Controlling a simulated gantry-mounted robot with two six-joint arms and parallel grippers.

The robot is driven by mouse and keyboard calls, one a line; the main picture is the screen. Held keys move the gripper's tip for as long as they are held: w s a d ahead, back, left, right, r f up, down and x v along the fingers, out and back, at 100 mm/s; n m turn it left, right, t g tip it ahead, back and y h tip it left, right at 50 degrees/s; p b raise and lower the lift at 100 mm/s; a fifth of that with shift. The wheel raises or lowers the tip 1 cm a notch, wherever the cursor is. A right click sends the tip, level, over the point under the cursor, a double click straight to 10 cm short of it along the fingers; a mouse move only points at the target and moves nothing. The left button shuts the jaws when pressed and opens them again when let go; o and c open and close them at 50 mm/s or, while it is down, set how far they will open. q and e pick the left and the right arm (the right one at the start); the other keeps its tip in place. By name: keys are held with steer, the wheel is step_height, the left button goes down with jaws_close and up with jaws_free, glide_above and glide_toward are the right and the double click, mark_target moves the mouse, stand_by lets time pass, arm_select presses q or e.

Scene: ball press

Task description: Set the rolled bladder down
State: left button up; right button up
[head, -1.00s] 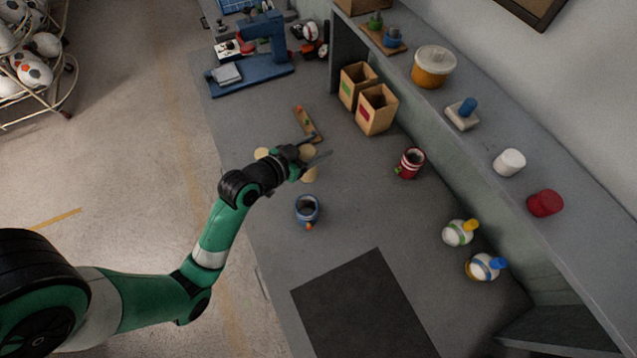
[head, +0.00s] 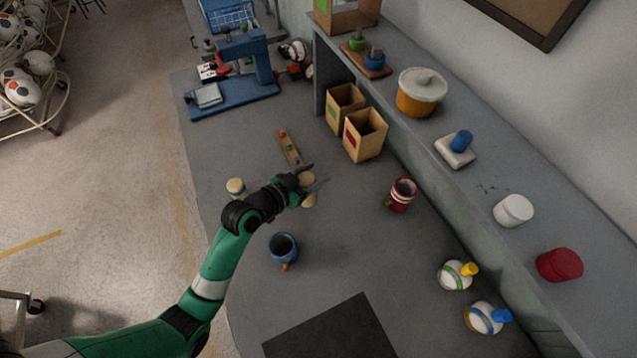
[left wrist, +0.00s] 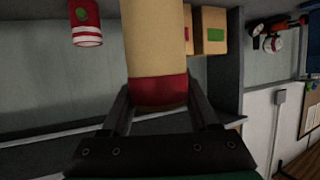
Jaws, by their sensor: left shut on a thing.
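My left gripper (head: 312,180) is shut on a rolled bladder (head: 308,194), a beige cylinder, over the middle of the grey bench. The left wrist view shows the rolled bladder (left wrist: 155,45) with a dark red band at one end, between the two fingers of my left gripper (left wrist: 160,102). The fingers hide part of it in the head view, and I cannot tell whether it touches the bench. A second beige roll (head: 236,187) with a blue band stands to the left of the gripper. My right gripper is not in view.
A blue mug (head: 283,247), a red striped cup (head: 401,195) and a wooden strip (head: 289,149) surround the gripper. Two wooden bins (head: 363,137) stand against the shelf, with a blue press (head: 240,85) at the back.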

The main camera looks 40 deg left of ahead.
arm_select(q)
steer(key=w+a+f+b, duration=0.1)
steer(key=w+f+b, duration=0.3)
steer(key=f, duration=0.5)
steer(key=shift+w+a, duration=0.2)
steer(key=shift+w, duration=0.25)
steer(key=o, duration=0.9)
steer(key=shift+f, duration=0.2)
steer(key=o, duration=0.5)
steer(key=shift+r, duration=0.1)
